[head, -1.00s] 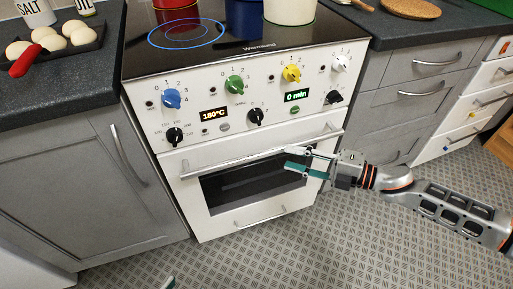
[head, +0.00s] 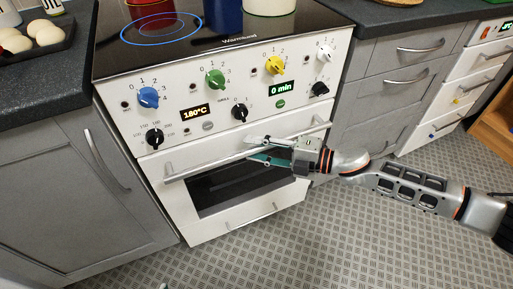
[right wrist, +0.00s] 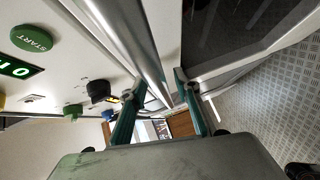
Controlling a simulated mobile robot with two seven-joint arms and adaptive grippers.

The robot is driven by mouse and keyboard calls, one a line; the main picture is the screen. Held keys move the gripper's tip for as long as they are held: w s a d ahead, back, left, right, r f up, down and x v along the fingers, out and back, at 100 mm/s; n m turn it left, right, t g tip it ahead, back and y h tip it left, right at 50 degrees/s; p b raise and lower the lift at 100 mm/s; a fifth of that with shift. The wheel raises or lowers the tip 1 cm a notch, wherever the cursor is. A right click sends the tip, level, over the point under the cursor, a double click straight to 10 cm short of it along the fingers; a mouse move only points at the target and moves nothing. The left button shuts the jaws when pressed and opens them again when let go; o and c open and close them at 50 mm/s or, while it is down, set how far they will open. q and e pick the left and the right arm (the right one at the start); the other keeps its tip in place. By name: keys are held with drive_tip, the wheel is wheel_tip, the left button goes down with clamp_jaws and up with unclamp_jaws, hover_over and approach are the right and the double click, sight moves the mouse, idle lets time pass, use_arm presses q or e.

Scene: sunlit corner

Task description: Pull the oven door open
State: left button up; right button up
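The white oven door (head: 290,196), with its dark window, is upright and looks closed in the head view. Its long metal handle (head: 200,168) runs across the top of the door and crosses the right wrist view (right wrist: 128,38). My right gripper (head: 258,151) is at the right half of the handle, its teal fingers pointing left. In the right wrist view, the open fingers (right wrist: 156,88) stand on either side of the bar, with gaps visible. Part of the handle is hidden by the gripper in the head view. My left gripper is not clearly in view.
The control panel (head: 220,103) with coloured knobs sits just above the handle. Pots stand on the black hob (head: 185,48). Grey cabinets (head: 60,190) flank the oven. The patterned floor (head: 300,255) in front is clear.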

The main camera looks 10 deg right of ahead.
clamp_jaws()
drive_tip(key=shift+s, duration=0.1)
drive_tip(key=shift+s+d+f, duration=0.1)
drive_tip(key=shift+s+f, duration=0.2)
drive_tip(key=shift+s, duration=0.1)
use_arm(q)
drive_tip(key=s+d+f+n+h+b, duration=0.1)
drive_tip(key=s+d+n+b, duration=0.1)
drive_tip(key=d+n+b, duration=0.5)
drive_tip(key=shift+n+t, duration=0.3)
drive_tip(key=shift+t, duration=0.1)
use_arm(e)
drive_tip(key=s+d+f, duration=0.2)
drive_tip(key=s+f, duration=0.1)
drive_tip(key=s, duration=0.4)
drive_tip(key=s+d+f+n+y, duration=0.1)
drive_tip(key=s+d+f, duration=0.1)
drive_tip(key=s+f, duration=0.2)
drive_tip(key=s+d+f+t, duration=0.1)
drive_tip(key=s+d+f, duration=0.2)
drive_tip(key=s, duration=0.7)
drive_tip(key=shift+s+f+n+y, duration=0.3)
drive_tip(key=shift+s+f+n, duration=0.05)
drive_tip(key=shift+n, duration=0.05)
use_arm(q)
drive_tip(key=shift+d, duration=0.1)
use_arm(e)
drive_tip(key=shift+d, duration=0.1)
